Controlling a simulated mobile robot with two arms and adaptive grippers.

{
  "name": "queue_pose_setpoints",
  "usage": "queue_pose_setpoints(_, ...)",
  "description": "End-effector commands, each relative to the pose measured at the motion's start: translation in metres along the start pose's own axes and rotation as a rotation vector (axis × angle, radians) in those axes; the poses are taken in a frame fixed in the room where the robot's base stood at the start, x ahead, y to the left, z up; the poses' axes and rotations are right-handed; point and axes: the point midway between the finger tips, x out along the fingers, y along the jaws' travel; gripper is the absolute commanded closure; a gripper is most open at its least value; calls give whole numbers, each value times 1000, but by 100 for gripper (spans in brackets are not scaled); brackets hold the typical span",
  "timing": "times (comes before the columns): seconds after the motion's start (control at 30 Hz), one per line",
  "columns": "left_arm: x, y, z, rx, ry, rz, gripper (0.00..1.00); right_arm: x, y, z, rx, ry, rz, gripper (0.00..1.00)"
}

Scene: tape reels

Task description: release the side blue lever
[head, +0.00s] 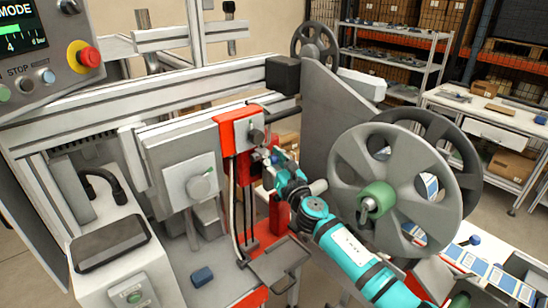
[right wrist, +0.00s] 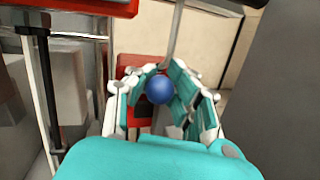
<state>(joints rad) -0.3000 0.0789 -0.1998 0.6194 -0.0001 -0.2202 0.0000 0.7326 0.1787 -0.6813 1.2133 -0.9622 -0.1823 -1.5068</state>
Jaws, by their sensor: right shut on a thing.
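The side blue lever ends in a round blue knob (right wrist: 160,89), which sits between the fingers of my right gripper (right wrist: 163,95) in the right wrist view. A thin grey rod runs upward behind the knob. In the head view my right gripper (head: 279,165) reaches in beside the red and grey machine head, and a small part of the blue knob (head: 274,158) shows at its fingertips. The gripper is shut on the knob. The fingers hide most of the knob and lever in the head view. My left gripper is not in view.
A large grey reel (head: 345,175) with a green hub stands close to the right of my arm. A red bracket (head: 228,120) and the machine frame are to the left. A control panel (head: 45,50) with a red stop button is at top left. A small blue block (head: 202,276) lies below.

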Motion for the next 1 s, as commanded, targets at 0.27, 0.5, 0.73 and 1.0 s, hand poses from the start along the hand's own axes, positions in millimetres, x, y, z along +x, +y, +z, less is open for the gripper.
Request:
queue_pose_setpoints(0.27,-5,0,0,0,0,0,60,8,4,16,0,-12,3,100)
queue_pose_setpoints(0.5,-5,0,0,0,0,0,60,8,6,16,1,-12,7,100)
queue_pose_setpoints(0.73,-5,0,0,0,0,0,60,8,6,16,1,-12,8,100)
queue_pose_setpoints(1.0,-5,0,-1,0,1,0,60,8,7,15,0,-11,9,100)
